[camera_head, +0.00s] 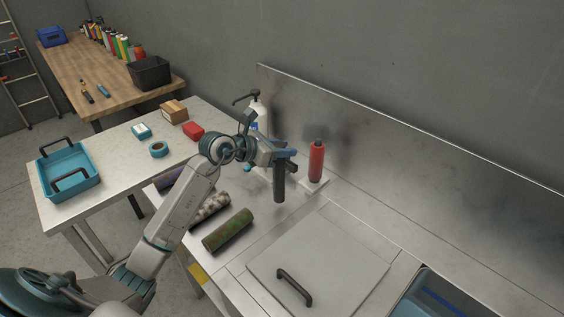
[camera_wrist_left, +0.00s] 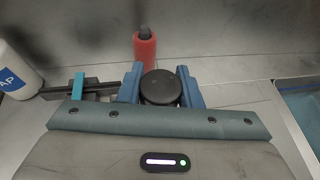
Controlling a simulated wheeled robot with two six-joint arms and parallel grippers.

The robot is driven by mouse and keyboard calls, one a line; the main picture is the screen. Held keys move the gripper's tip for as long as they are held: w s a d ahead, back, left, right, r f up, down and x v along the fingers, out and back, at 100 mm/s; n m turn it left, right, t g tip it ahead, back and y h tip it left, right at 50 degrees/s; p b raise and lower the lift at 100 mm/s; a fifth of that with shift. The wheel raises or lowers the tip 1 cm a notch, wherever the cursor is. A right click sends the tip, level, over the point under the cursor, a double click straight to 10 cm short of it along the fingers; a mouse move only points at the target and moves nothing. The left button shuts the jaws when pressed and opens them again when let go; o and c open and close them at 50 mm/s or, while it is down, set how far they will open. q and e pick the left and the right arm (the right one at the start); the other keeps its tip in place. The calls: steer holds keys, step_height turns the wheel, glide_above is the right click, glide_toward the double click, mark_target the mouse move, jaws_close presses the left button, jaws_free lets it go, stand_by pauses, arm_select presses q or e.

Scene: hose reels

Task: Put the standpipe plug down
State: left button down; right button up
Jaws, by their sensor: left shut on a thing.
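My left gripper (camera_head: 285,156) is shut on the standpipe plug (camera_head: 279,186), a dark grey upright cylinder hanging below the fingers over the metal counter (camera_head: 312,218). In the left wrist view the plug's round black top (camera_wrist_left: 160,88) sits between the two blue fingers of the left gripper (camera_wrist_left: 161,76). I cannot tell whether the plug's lower end touches the counter. A red cylinder with a dark top (camera_head: 317,160) stands on a pale base to the right of the plug; it also shows behind the plug in the left wrist view (camera_wrist_left: 145,50). My right gripper is not in view.
A white soap bottle (camera_head: 259,112) stands behind my left gripper. Several rolls, including a green one (camera_head: 228,230), lie at the counter's front. A grey lid with a black handle (camera_head: 320,265) and a blue-lined basin (camera_head: 440,295) are to the right. A metal splashback (camera_head: 420,180) bounds the back.

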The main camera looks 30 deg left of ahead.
mark_target(279, 174)
arm_select(q)
steer(key=shift+w+a+f+b, duration=0.15)
steer(key=shift+f+b, duration=0.9)
steer(key=shift+f, duration=0.75)
steer(key=c, duration=1.4)
jaws_free()
steer(key=shift+f, duration=0.1)
steer(key=o, duration=0.3)
steer(key=shift+o, duration=0.4)
